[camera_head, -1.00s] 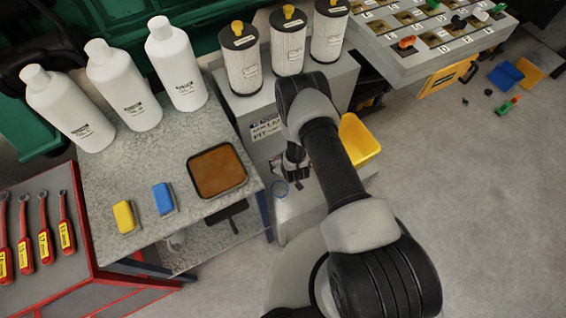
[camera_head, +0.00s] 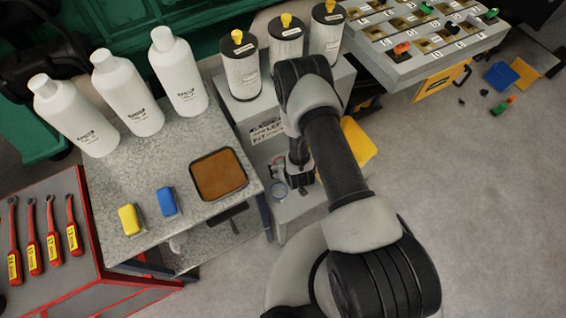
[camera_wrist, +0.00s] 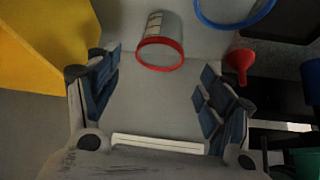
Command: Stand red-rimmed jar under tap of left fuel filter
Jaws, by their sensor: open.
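The red-rimmed jar (camera_wrist: 160,55) shows in the wrist view, a clear or grey jar with a red ring, on a grey surface ahead of my gripper. My gripper (camera_wrist: 160,92) is open, with its blue-padded fingers apart and nothing between them; the jar is beyond the fingertips, roughly centred. In the head view my gripper (camera_head: 300,182) is low by the grey cabinet and partly hidden by my arm.
A blue-rimmed jar (camera_wrist: 235,22) and a red funnel (camera_wrist: 240,62) are close on the right of the red-rimmed jar. A yellow bin (camera_wrist: 40,50) is on the left; it also shows in the head view (camera_head: 358,143). White canisters (camera_head: 240,65) stand above on the cabinet.

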